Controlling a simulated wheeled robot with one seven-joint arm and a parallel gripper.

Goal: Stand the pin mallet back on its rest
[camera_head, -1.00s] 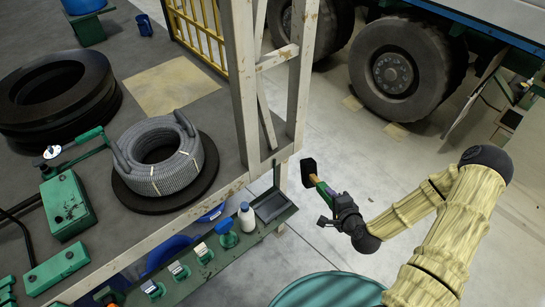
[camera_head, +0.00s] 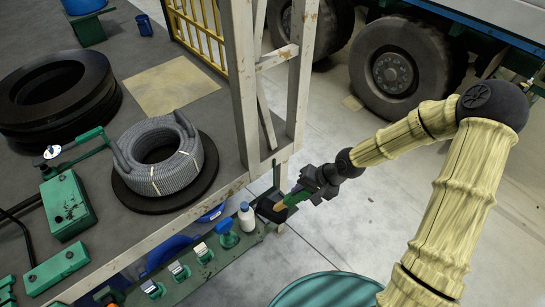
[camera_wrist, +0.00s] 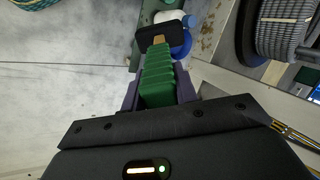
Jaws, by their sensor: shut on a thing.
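My gripper (camera_head: 308,186) is shut on the green grip of the pin mallet (camera_head: 295,196). The mallet slants down to the left, with its black head over the dark tray-like rest at the right end of the green shelf. The head hides most of the rest, and I cannot tell whether they touch. In the wrist view the ribbed green grip (camera_wrist: 160,82) lies between the fingers of my gripper (camera_wrist: 158,92). The black head (camera_wrist: 160,36) is at its far end, in front of a white bottle and a blue item.
A white bottle (camera_head: 246,217) and a blue-topped item (camera_head: 227,235) stand on the green shelf (camera_head: 205,272), left of the mallet. A cream post (camera_head: 245,90) rises behind. A grey hose coil (camera_head: 160,160) lies on the bench. A teal drum (camera_head: 328,290) stands in front.

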